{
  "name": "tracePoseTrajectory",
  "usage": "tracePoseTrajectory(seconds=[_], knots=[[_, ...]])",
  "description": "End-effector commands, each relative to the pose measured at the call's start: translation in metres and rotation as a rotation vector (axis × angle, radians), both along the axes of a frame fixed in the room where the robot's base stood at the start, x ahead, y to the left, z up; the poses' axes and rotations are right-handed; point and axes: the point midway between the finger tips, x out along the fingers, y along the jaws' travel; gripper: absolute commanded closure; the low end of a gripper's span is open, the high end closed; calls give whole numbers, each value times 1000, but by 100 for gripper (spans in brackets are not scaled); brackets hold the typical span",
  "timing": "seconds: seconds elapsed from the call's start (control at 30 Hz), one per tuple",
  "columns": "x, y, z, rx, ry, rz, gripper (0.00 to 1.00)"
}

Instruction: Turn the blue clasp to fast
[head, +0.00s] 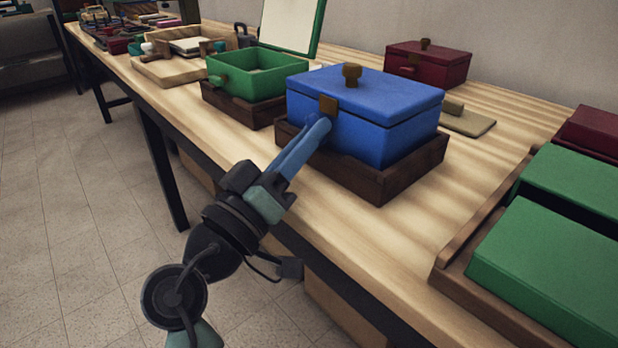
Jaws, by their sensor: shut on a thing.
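The blue box (395,115) sits in a dark brown wooden tray (380,188) on the table, with its lid down. A brown knob (351,75) stands on the lid. The blue box's clasp (328,104) is a small brown plate at the top of its front face, near the lid seam. My gripper (321,126) reaches up from below with its blue fingers at the clasp's lower end. It is shut on the clasp. The fingers hide the clasp's lower part, so its exact turn is hard to tell.
An open green box (245,82) in a dark tray stands left of the blue box, its lid (291,25) raised. A dark red box (428,65) stands behind. Green boxes (550,270) in a wooden tray are at the right. Bare tabletop (470,165) lies between.

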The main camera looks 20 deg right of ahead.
Motion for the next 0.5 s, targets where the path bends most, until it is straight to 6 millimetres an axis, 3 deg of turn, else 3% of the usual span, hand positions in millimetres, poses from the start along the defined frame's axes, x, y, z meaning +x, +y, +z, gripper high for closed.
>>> tracePoseTrajectory(seconds=[0.03,0.5], knots=[[1,1,-10,13,-41,0,100],[2,1,-7,130,-363,-1,100]])
